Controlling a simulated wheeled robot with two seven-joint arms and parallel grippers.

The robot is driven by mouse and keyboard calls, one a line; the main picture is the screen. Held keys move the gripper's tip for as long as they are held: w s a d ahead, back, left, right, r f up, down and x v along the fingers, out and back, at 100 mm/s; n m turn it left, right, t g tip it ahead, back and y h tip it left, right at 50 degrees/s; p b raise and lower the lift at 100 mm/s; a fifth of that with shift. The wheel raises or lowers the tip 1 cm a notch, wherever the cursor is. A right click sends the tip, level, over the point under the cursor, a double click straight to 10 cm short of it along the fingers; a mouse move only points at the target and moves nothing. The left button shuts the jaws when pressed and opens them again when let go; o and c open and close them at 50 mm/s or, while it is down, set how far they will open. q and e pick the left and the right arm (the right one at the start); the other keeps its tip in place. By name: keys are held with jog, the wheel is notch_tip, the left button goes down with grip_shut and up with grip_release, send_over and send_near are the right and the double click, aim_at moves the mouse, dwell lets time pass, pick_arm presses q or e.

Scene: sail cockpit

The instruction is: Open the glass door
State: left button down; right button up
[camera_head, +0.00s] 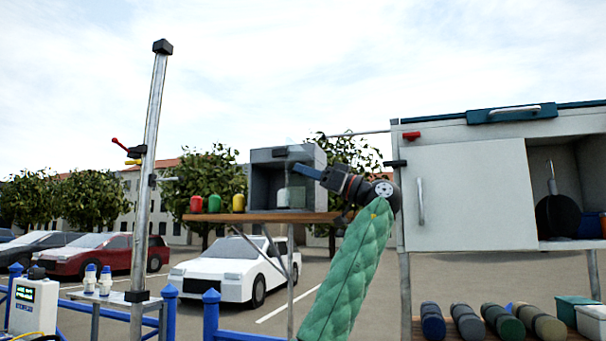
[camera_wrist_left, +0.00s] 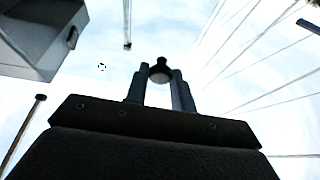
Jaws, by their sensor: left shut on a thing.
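A grey box (camera_head: 262,157) stands on a wooden shelf, with a pale jar-like thing (camera_head: 291,198) showing in its opening. I cannot clearly make out the glass pane of a door on it. My left gripper (camera_head: 296,168), on the green-sleeved arm, reaches in from the right side of the box, its blue fingers in front of the opening. In the left wrist view the fingers (camera_wrist_left: 160,80) are closed around a small round dark-and-grey knob (camera_wrist_left: 160,72). What the knob is fixed to cannot be made out. My right gripper is not in view.
Red, green and yellow canisters (camera_head: 214,203) stand left of the box on the wooden shelf (camera_head: 262,217). A metal pole (camera_head: 150,150) rises at left. A white cabinet (camera_head: 465,195) stands close at right. Rolled bundles (camera_head: 503,321) lie below it.

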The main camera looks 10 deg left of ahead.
pick_arm(q)
jog(key=shift+r, duration=0.1)
jog(key=c, duration=1.2)
grip_release()
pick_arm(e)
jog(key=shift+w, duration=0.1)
pick_arm(q)
jog(key=w+b+v, duration=0.1)
jog(key=b+v, duration=0.1)
jog(key=v, duration=0.5)
jog(key=shift+s+d, duration=0.4)
jog(key=shift+s, duration=0.1)
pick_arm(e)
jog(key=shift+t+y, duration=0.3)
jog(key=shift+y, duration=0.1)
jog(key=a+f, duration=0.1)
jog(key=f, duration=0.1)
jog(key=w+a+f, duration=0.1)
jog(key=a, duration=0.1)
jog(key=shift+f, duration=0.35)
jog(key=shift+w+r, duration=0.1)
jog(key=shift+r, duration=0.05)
pick_arm(q)
jog(key=shift+m, duration=0.3)
